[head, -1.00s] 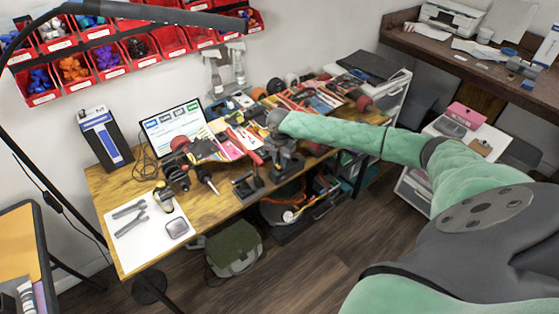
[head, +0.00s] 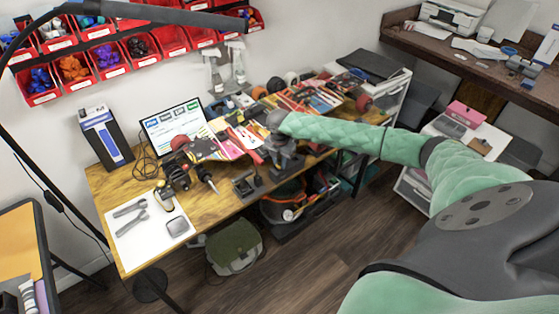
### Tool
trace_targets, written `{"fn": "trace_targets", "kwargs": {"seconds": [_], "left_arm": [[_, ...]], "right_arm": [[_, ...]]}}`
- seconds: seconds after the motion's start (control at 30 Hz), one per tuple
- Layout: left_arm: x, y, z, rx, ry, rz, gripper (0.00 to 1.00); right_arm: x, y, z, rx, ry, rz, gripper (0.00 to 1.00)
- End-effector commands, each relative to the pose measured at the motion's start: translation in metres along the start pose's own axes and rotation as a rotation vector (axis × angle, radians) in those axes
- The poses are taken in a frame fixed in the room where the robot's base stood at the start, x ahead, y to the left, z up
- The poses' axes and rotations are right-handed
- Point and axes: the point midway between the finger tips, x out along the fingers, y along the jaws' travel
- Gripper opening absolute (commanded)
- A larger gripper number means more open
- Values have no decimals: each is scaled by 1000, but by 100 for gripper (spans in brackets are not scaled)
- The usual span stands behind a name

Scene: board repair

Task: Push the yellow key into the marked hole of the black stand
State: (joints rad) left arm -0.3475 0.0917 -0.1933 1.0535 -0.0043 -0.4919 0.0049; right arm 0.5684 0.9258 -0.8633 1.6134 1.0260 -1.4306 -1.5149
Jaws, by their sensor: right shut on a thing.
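The small black stand (head: 246,184) is on the front edge of the wooden table, in the middle of the head view. My right gripper (head: 279,171) is just to the right of the stand, pointing down beside it at the table's edge. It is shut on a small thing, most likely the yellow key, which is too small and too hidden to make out. I cannot tell whether the gripper or the key touches the stand. The marked hole cannot be made out. My left gripper is not in view.
Tools and bright papers crowd the wooden table (head: 140,255) behind the stand. A power drill (head: 177,178) is to its left, and a white mat (head: 133,243) with grey tools lies further left. A laptop (head: 172,125) stands at the back.

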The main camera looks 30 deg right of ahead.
Motion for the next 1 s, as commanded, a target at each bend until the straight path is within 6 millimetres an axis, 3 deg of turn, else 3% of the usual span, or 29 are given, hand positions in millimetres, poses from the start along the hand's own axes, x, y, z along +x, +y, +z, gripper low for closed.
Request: {"fn": "trace_targets", "kwargs": {"seconds": [1.0], "left_arm": [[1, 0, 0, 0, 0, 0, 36]], "right_arm": [[5, 0, 0, 0, 0, 0, 0]]}}
